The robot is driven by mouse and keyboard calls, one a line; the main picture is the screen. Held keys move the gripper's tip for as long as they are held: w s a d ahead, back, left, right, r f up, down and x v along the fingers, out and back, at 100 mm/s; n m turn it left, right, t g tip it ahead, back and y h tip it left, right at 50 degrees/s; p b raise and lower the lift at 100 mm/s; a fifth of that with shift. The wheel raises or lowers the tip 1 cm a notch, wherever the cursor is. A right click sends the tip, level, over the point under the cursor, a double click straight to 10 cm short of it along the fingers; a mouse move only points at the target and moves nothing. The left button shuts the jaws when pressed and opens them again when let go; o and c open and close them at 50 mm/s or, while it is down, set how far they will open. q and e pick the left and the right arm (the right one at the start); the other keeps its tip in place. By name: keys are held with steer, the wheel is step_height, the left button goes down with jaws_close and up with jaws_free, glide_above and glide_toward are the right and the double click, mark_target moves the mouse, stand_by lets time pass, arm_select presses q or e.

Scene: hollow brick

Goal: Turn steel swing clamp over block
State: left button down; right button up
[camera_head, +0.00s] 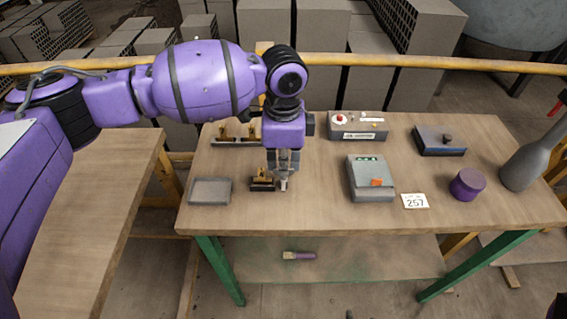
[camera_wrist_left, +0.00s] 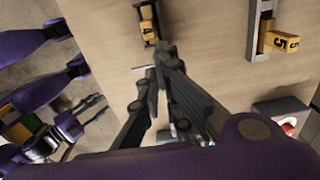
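A small dark fixture with a yellow block (camera_head: 262,182) stands on the table in the head view. It also shows at the top of the left wrist view, where its numbered yellow block (camera_wrist_left: 147,30) is visible. My left gripper (camera_head: 284,184) points down just to the right of this fixture. The steel clamp arm is too small to make out for certain. My right gripper (camera_wrist_left: 92,110) shows small at lower left of the wrist view, its fingers apart.
A longer fixture (camera_wrist_left: 254,40) with yellow numbered blocks stands behind. A grey plate (camera_head: 210,191) lies left. A box with a red button (camera_head: 358,125), a grey device (camera_head: 370,179), a "257" card (camera_head: 415,201) and a purple cylinder (camera_head: 467,184) stand right. The front table edge is clear.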

arm_select(q)
steer(key=shift+r+m, duration=0.15)
steer(key=shift+m, duration=0.15)
arm_select(e)
steer(key=shift+r, duration=0.15)
arm_select(q)
steer(key=m+p, duration=0.1)
steer(key=m, duration=0.4)
steer(key=shift+m, duration=0.4)
steer(key=m, duration=0.4)
steer(key=shift+m, duration=0.3)
steer(key=m, duration=0.3)
steer(key=shift+m, duration=1.8)
arm_select(e)
steer(key=shift+w+a+r, duration=0.35)
steer(key=shift+w, duration=0.15)
